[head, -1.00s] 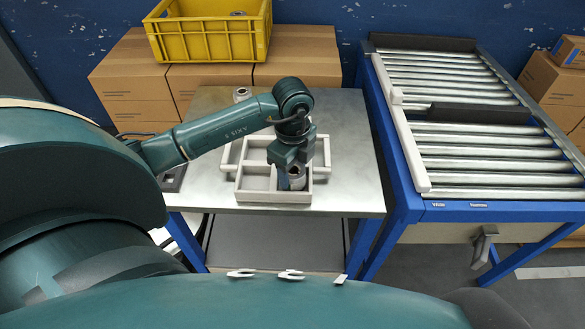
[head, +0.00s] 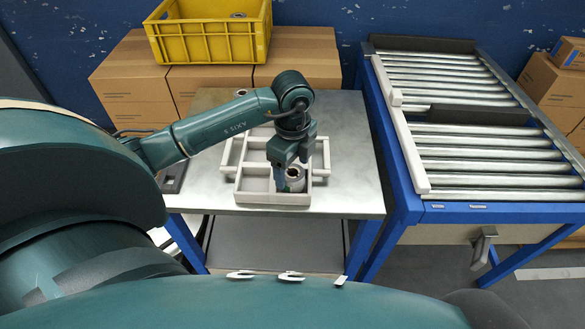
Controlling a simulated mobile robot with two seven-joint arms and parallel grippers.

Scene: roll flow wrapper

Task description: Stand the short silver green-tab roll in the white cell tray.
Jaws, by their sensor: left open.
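The white cell tray (head: 240,197) lies on the metal table, with low walls and several cells. A short silver roll (head: 297,178) stands upright in its front right cell, with a dark core hole on top and a bit of green at its lower left side. My left gripper (head: 287,176) is over that cell, pointing down, with its jaws open beside the roll. The fingers partly hide the roll's left side. I cannot tell whether a finger touches it. My right gripper is not in view.
Another roll (head: 241,93) stands at the table's back edge. A dark holder (head: 173,178) lies at the table's left edge. A yellow crate (head: 205,42) sits on cardboard boxes behind. A roller conveyor (head: 480,150) stands at right. The table's right part (head: 352,170) is clear.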

